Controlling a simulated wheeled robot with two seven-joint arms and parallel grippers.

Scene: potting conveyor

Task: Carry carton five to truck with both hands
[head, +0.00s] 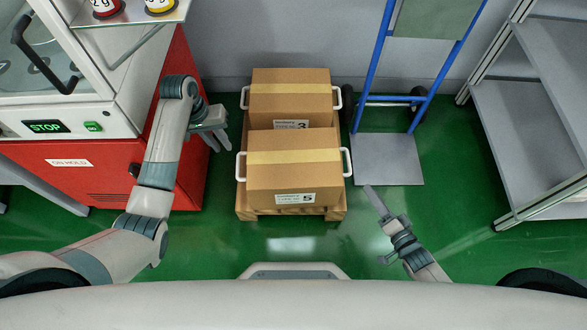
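Carton five (295,177), brown with a tape strip, a label reading 5 and a white handle on each side, sits on a wooden pallet (292,213). The hand truck (388,160), with a blue frame and grey toe plate, stands to the right of the pallet; its plate is bare. My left gripper (220,141) is left of the cartons, apart from carton five's left handle (241,165), with its fingers slightly apart and nothing between them. My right gripper (379,226) is open and empty, in front of the toe plate and right of the pallet, apart from the right handle (347,162).
Carton three (290,98) sits behind carton five. A red-and-white machine (90,165) with a STOP display stands at the left, close to my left arm. Grey shelving (530,120) stands at the right. Green floor (440,215) is clear between shelving and truck.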

